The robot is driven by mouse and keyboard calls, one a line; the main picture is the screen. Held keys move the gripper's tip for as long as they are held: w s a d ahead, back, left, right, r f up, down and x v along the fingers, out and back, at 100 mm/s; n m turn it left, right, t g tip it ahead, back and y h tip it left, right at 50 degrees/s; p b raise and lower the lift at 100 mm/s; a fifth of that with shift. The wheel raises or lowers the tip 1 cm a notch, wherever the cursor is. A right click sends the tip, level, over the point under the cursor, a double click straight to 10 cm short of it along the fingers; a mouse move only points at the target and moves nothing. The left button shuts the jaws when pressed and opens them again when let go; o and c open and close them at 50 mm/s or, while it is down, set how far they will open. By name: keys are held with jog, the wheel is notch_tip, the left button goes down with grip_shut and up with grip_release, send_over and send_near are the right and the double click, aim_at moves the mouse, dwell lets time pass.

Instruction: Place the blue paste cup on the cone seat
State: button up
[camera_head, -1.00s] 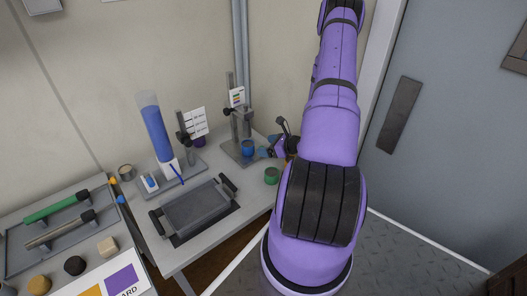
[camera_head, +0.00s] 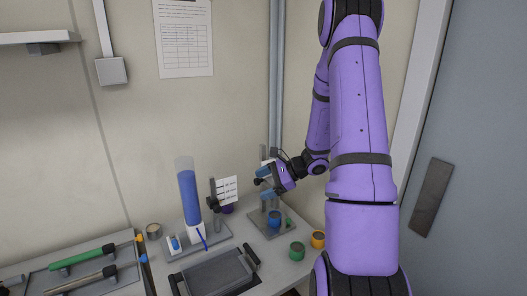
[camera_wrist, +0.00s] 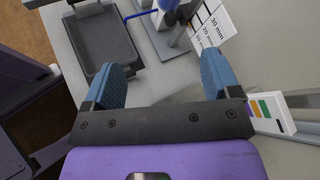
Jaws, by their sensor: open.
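The blue paste cup (camera_head: 274,218) stands upright on the grey base plate (camera_head: 266,235) of the right-hand stand, near its post. The seat under the cup is hidden, so I cannot tell exactly how it sits. My gripper (camera_head: 263,181) is above and slightly left of the cup, apart from it, and covers the stand's upper part. In the wrist view my gripper (camera_wrist: 162,78) has its two blue fingers wide apart with nothing between them. The blue cup does not show in the wrist view.
A green cup (camera_head: 297,251) and an orange cup (camera_head: 318,239) stand right of the base plate. A blue-filled cylinder (camera_head: 189,195) and a labelled card (camera_head: 227,189) stand to the left. A grey tray (camera_head: 216,275) lies in front; it also shows in the wrist view (camera_wrist: 101,40).

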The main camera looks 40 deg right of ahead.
jog(key=s+a+r+n+g+h, duration=0.1)
jog(key=s+a+r+n+g, duration=0.2)
jog(key=a+r+n, duration=0.4)
jog(key=s+a+r+n+g+h, duration=0.1)
jog(key=s+a+r+n+g, duration=0.25)
jog(key=a+r, duration=0.5)
jog(key=s+a+r+n+t+h, duration=0.1)
jog(key=s+a+r+n+h, duration=0.1)
jog(key=s+r+n, duration=0.3)
jog(key=s+a+r+n+t+h, duration=0.2)
jog(key=s+a+r+n+h, duration=0.1)
jog(key=s, duration=0.7)
notch_tip(320, 180, up, 3)
jog(key=n+h, duration=0.1)
jog(key=n, duration=0.2)
jog(key=shift+s+a+f+h, duration=0.15)
jog(key=shift+s+a+h, duration=0.15)
jog(key=shift+h, duration=0.1)
